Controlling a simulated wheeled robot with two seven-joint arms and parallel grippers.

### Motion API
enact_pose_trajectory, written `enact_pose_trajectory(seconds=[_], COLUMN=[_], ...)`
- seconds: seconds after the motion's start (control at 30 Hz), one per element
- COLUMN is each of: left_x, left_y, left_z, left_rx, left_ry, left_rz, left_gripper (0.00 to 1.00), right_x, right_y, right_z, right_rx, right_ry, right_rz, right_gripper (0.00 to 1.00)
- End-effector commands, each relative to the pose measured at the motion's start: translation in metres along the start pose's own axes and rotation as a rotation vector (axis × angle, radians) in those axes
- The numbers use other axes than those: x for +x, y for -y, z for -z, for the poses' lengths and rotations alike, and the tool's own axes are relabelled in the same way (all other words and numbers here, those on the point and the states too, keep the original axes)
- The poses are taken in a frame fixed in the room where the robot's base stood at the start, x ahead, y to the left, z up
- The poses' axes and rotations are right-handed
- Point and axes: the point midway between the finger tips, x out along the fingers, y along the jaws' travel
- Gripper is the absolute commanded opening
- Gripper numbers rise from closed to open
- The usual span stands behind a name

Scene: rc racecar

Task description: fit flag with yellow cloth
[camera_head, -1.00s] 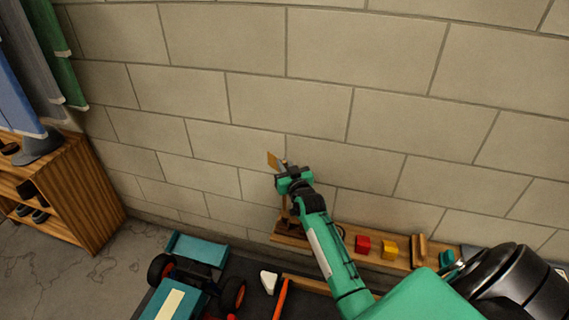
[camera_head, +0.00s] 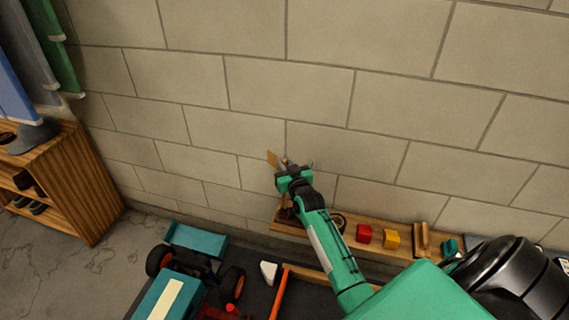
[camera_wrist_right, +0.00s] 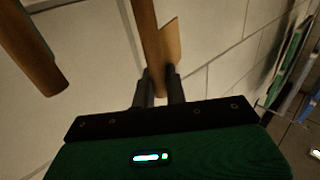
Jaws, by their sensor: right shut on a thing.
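The flag's yellow-tan cloth (camera_head: 272,158) shows just past the tip of my right gripper (camera_head: 284,166) in the head view, in front of the block wall. In the right wrist view, the gripper (camera_wrist_right: 160,85) is shut on the flag's brown pole (camera_wrist_right: 147,35), and the cloth (camera_wrist_right: 172,42) stands out to the right of it. The teal race car (camera_head: 168,292) is on the dark surface at the bottom left, cut off by the frame edge. The flag is held up, apart from the car. My left gripper is not in view.
A wooden ledge (camera_head: 310,241) along the wall holds a red block (camera_head: 364,233), a yellow block (camera_head: 391,239) and wooden pieces (camera_head: 421,240). A white piece (camera_head: 268,271) and an orange bar (camera_head: 279,292) lie beside the car. A wooden shelf (camera_head: 95,195) stands at left.

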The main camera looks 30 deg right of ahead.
Motion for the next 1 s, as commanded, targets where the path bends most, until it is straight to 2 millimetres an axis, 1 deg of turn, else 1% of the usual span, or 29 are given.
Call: enact_pose_trajectory(seconds=[0.37,0.67,1.0], left_x=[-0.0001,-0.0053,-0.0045], left_y=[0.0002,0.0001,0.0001], left_z=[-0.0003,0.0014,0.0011], left_rx=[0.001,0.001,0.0], left_ry=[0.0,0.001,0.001], left_rz=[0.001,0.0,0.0], left_gripper=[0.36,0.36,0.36], right_x=[0.0,0.0,0.0], right_y=[0.0,-0.0002,-0.0001], right_z=[0.0004,0.0014,0.0003], right_rx=[0.0,-0.001,0.0], right_ry=[0.0,0.0,0.0], right_rz=[0.0,0.0,0.0], right_gripper=[0.0,0.0,0.0])
